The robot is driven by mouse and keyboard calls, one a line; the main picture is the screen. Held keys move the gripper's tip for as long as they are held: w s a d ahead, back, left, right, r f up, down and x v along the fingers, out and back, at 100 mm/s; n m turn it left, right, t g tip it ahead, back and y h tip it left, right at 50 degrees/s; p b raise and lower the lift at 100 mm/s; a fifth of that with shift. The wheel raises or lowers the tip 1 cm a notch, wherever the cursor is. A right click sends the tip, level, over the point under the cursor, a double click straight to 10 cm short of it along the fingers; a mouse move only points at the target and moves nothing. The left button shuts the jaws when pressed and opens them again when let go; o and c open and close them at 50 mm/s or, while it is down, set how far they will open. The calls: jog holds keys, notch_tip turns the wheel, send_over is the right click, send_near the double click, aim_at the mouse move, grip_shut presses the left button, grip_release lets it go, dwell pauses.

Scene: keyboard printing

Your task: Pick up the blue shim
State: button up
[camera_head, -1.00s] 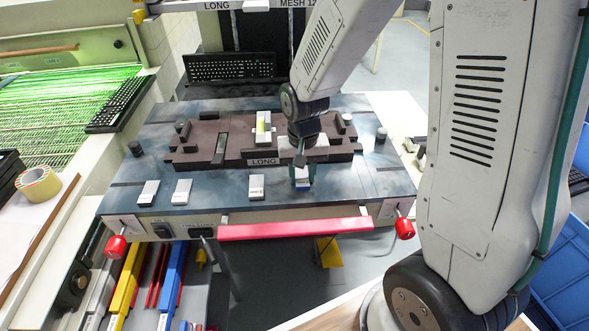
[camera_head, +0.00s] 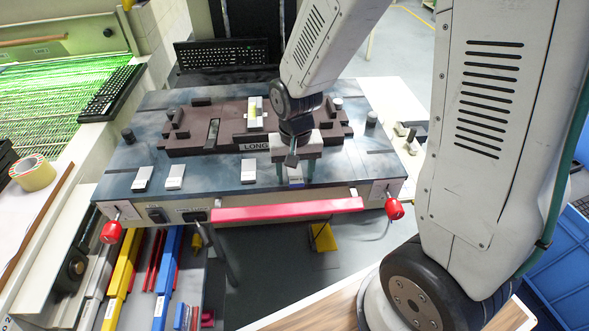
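A small pale block with a blue face, which looks like the blue shim (camera_head: 295,176), lies at the front edge of the blue-grey table plate, right of centre. My gripper (camera_head: 296,174) points down over it, with one finger on each side. The fingers look apart, with a small gap to the block, so the gripper appears open. The gripper body hides part of the block's top and back. Three similar pale blocks stand in a row to its left: one close by (camera_head: 249,171), and two farther left (camera_head: 175,177) (camera_head: 143,179).
A dark brown raised fixture (camera_head: 185,142) labelled LONG stands just behind my gripper. A red bar (camera_head: 288,209) runs along the table front, with red knobs (camera_head: 111,232) (camera_head: 394,208) at the corners. Yellow, red and blue bars lie lower left. A keyboard (camera_head: 226,55) is behind.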

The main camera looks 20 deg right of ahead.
aim_at(295, 176)
jog(key=shift+r, duration=3.9)
